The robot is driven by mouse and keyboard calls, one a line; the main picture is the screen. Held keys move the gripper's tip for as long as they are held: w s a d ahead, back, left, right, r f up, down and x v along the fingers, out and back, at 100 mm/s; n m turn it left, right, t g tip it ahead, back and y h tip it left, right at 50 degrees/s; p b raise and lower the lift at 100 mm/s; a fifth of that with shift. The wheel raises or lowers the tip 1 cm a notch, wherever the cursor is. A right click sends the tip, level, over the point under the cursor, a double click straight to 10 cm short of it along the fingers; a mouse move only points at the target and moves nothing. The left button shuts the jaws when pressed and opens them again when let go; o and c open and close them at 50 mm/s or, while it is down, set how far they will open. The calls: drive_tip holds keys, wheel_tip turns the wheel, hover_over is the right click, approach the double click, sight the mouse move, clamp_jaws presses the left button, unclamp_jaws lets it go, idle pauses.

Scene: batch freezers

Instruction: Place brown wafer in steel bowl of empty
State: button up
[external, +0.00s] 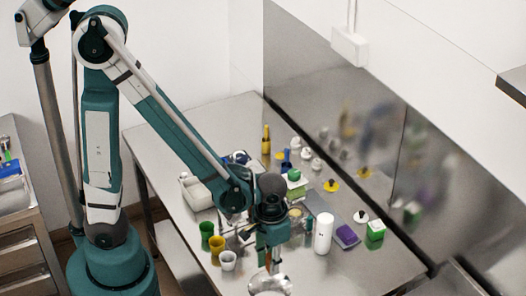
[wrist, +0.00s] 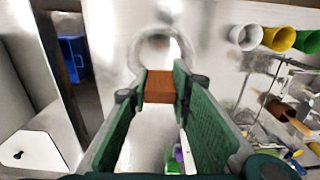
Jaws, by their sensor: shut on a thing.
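My gripper (wrist: 160,98) is shut on the brown wafer (wrist: 158,87), a small brown block between the green fingertips. In the external view my gripper (external: 269,262) points down near the front edge of the table, and the wafer there is mostly hidden. A shiny steel bowl (external: 271,287) lies just below it at the bottom of the picture. In the wrist view the bowl's round rim (wrist: 160,36) shows just beyond the wafer. The wafer appears above or at the bowl's edge; I cannot tell whether they touch. The bowl's inside is partly hidden.
A white cup (external: 228,261), a yellow cup (external: 217,244) and a green cup (external: 207,230) stand left of my gripper. A white cylinder (external: 323,233) and a purple block (external: 347,236) are to the right. A brown roll (wrist: 280,108) lies on a wire rack.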

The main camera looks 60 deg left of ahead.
drive_tip(key=shift+f+b, duration=3.05)
drive_tip(key=shift+f, duration=1.7)
drive_tip(key=o, duration=0.8)
drive_tip(key=shift+r, duration=0.15)
drive_tip(key=shift+r+p, duration=2.35)
drive_tip(key=shift+r, duration=1.05)
